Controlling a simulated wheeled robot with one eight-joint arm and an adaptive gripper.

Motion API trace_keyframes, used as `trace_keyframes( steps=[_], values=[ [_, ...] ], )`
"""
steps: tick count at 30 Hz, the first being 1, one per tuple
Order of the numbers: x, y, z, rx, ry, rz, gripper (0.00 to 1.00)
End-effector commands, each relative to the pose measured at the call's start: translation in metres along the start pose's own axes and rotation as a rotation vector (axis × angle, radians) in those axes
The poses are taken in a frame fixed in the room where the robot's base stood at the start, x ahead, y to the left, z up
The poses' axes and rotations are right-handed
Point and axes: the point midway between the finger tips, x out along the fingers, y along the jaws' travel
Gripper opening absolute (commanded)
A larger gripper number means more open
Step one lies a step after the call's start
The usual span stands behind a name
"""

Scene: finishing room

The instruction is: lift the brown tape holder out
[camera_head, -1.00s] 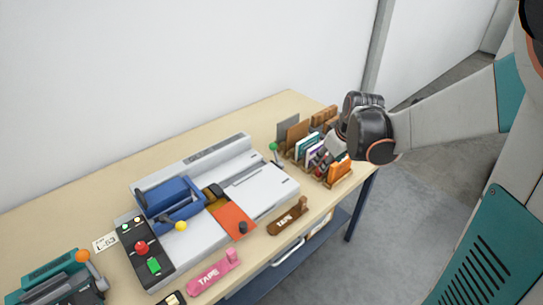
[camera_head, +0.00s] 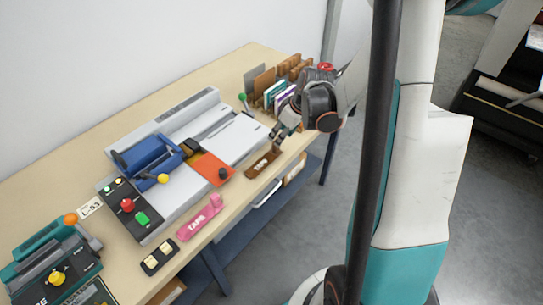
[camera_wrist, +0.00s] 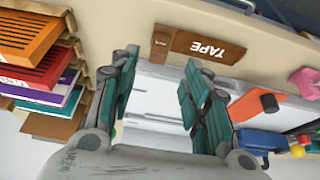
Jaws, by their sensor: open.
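The brown tape holder (camera_head: 259,166), marked TAPE, lies on the bench near its front edge, right of the orange plate. It also shows in the wrist view (camera_wrist: 202,47), beyond the fingertips at the top. My gripper (camera_head: 279,142) is by the right end of the holder, seemingly a little above it. In the wrist view my gripper (camera_wrist: 160,68) has its two teal-padded fingers spread with nothing between them. Whether a finger touches the holder I cannot tell.
A pink tape holder (camera_head: 202,217) lies further left along the front edge. The white binding machine (camera_head: 232,138) with its orange plate (camera_head: 212,168) stands behind. A wooden rack (camera_head: 262,88) of folders stands at the far right end, close to my gripper.

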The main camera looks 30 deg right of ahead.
Motion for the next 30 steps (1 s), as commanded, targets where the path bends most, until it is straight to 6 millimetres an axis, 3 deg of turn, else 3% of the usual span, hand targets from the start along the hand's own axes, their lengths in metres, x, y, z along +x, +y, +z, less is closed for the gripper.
trace_keyframes(
  steps=[3, 11, 19, 27, 28, 30],
  values=[
    [0.015, 0.0, 0.0, -0.001, 0.0, 0.0, 0.43],
    [0.028, 0.001, 0.0, 0.0, 0.0, 0.0, 0.43],
    [0.066, 0.003, 0.0, 0.0, 0.001, 0.001, 0.43],
    [0.071, 0.003, -0.001, 0.0, 0.001, 0.001, 0.43],
    [0.071, 0.003, -0.001, 0.0, 0.001, 0.001, 0.41],
    [0.071, 0.003, -0.001, 0.0, 0.0, 0.0, 0.25]
  ],
)
